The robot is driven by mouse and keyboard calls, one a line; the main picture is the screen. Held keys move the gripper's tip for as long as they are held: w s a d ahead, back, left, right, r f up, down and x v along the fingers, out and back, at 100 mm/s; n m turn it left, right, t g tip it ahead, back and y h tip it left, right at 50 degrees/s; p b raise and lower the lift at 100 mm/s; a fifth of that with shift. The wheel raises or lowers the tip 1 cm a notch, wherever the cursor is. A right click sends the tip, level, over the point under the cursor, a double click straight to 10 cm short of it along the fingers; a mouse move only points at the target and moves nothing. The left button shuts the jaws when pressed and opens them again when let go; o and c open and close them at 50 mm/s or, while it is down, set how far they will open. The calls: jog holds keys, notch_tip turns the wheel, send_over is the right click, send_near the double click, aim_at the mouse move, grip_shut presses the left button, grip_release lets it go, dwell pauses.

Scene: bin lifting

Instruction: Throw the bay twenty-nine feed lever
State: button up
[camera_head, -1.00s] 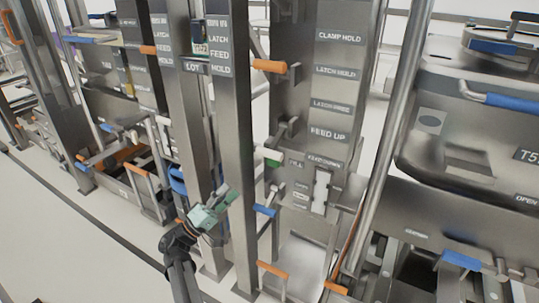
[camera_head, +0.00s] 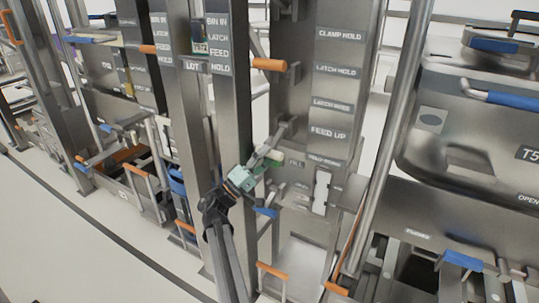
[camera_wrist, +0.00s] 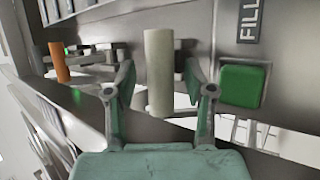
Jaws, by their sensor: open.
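A pale cream cylindrical handle (camera_wrist: 159,72) stands upright in the wrist view, on a grey mount. My gripper (camera_wrist: 160,92) is open, with one finger on each side of this handle and gaps visible between. In the head view my gripper (camera_head: 266,163) is at the grey panel, below the FEED UP label (camera_head: 329,133). It hides most of the handle there. I cannot read a bay number twenty-nine.
An orange handle (camera_wrist: 60,62) is left of the pale one in the wrist view. In the head view, a steel post (camera_head: 232,110) stands close to my gripper, and a blue handle (camera_head: 264,211) is just below. A large bin (camera_head: 470,130) is at right.

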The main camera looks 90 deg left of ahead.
jog(key=shift+w+a+r, duration=0.35)
jog(key=shift+w, duration=0.15)
grip_shut()
